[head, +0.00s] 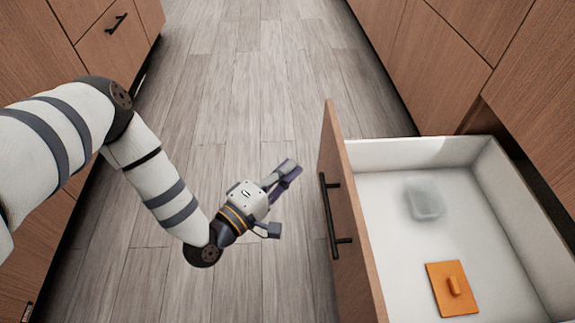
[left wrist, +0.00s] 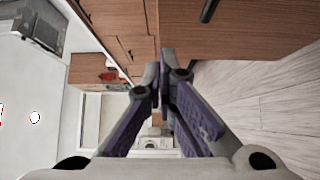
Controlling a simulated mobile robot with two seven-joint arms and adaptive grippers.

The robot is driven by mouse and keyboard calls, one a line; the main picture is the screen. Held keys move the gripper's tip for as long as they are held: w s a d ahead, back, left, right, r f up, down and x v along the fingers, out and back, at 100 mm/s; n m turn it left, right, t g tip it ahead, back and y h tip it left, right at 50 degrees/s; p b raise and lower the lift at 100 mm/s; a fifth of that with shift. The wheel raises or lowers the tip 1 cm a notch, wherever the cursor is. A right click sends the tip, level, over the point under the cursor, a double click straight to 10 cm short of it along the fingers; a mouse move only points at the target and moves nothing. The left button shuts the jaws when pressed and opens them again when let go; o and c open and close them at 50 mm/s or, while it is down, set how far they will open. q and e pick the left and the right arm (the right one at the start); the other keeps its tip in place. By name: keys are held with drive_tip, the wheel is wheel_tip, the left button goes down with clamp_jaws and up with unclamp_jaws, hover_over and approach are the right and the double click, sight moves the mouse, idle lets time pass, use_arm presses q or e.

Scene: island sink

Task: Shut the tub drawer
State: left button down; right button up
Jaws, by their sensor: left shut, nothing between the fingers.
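The tub drawer stands pulled out at the right of the head view, with a wooden front (head: 345,200), a black bar handle (head: 328,215) and a white inside (head: 385,260). In it lie a clear tub (head: 424,200) and an orange lid (head: 452,288) with a raised grip. My left gripper (head: 288,172) is left of the drawer front, apart from the handle, over the floor. In the left wrist view its fingers (left wrist: 163,75) meet at the tips, with nothing held. My right gripper is not in view.
Wooden cabinets (head: 440,40) line the right, beside the open drawer. More cabinets with a black handle (head: 115,23) stand at the left. The grey plank floor (head: 230,100) between them is clear.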

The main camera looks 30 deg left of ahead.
use_arm(q)
drive_tip(key=b, duration=0.1)
approach(336, 143)
drive_tip(key=w+a, duration=0.2)
drive_tip(key=w, duration=0.1)
drive_tip(key=w+d, duration=0.1)
drive_tip(key=d+b, duration=0.1)
drive_tip(key=shift+w+d, duration=0.4)
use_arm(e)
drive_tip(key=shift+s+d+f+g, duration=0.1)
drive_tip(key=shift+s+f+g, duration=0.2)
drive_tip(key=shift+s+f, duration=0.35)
use_arm(q)
drive_tip(key=shift+d, duration=0.1)
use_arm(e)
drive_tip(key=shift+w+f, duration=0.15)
